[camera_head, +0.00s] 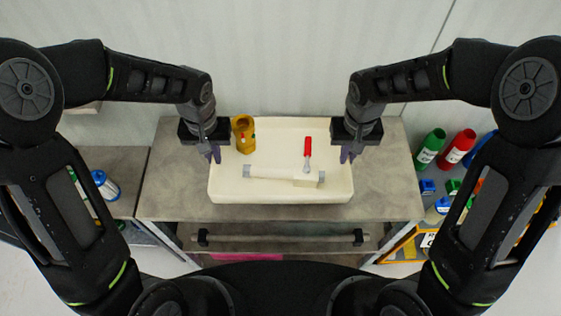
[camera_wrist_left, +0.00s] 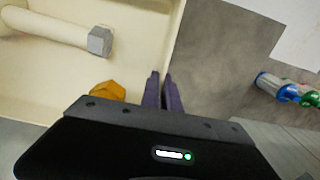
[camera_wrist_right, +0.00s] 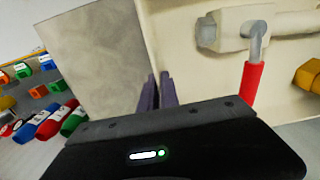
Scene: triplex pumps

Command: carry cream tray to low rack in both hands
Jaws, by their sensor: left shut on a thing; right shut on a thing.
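The cream tray (camera_head: 280,190) sits over the grey bench top in the head view; whether it touches the top I cannot tell. It holds a cream pipe-like part (camera_head: 275,174) with grey ends, a red-handled tool (camera_head: 308,150) and a yellow-brown fitting (camera_head: 243,133). My left gripper (camera_head: 212,155) is shut on the tray's left wall, which also shows in the left wrist view (camera_wrist_left: 172,45). My right gripper (camera_head: 348,155) is shut on the tray's right wall, which also shows in the right wrist view (camera_wrist_right: 148,45). The low rack cannot be made out for certain.
The grey bench (camera_head: 385,185) has bare top on both sides of the tray. A bar (camera_head: 280,238) runs along its front. Green (camera_head: 430,148) and red (camera_head: 457,148) bottles and small coloured boxes stand at the right. A blue-and-white can (camera_head: 104,185) stands on a lower surface at the left.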

